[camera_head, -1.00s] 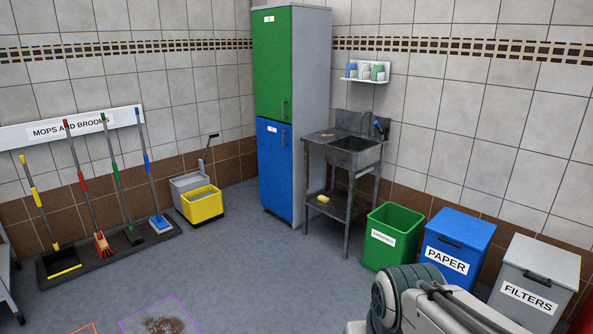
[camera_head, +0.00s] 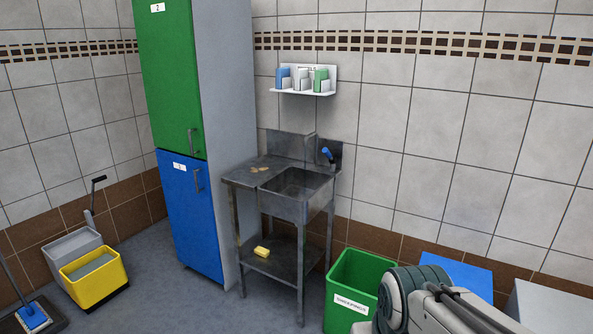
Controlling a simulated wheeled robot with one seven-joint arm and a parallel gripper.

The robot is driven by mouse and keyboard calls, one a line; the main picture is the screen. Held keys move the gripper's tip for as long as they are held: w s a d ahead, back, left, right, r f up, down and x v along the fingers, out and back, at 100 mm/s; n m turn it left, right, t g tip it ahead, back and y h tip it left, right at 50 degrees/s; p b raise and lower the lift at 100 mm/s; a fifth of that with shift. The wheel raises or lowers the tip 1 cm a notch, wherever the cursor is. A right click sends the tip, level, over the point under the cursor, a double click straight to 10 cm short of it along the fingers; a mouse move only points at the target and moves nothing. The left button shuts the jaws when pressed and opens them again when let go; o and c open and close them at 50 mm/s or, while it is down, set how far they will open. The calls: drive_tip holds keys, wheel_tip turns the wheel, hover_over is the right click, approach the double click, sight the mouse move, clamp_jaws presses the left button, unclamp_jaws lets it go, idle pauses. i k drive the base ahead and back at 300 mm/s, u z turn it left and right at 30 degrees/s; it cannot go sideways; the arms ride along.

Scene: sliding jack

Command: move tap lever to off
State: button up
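The tap with its blue lever (camera_head: 327,153) is on the backsplash at the right end of the metal sink unit (camera_head: 305,206). The lever looks tilted up and to the left; it is too small to tell its exact setting. The sink basin (camera_head: 292,185) is below and to the left of the tap. My arm shows at the bottom right, well in front of and below the tap. My gripper is not in the picture.
A tall green and blue cabinet (camera_head: 225,130) stands left of the sink. A green bin (camera_head: 350,285), a blue bin (camera_head: 455,272) and a grey bin (camera_head: 545,305) line the wall at right. A shelf (camera_head: 303,92) hangs above. A yellow sponge (camera_head: 262,251) lies on the lower shelf. Floor is clear before the cabinet.

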sight(325, 150)
drive_tip(key=u, duration=0.25)
drive_tip(key=i, duration=1.6)
drive_tip(key=z, duration=0.35)
drive_tip(key=i, duration=1)
drive_tip(key=z, duration=0.65)
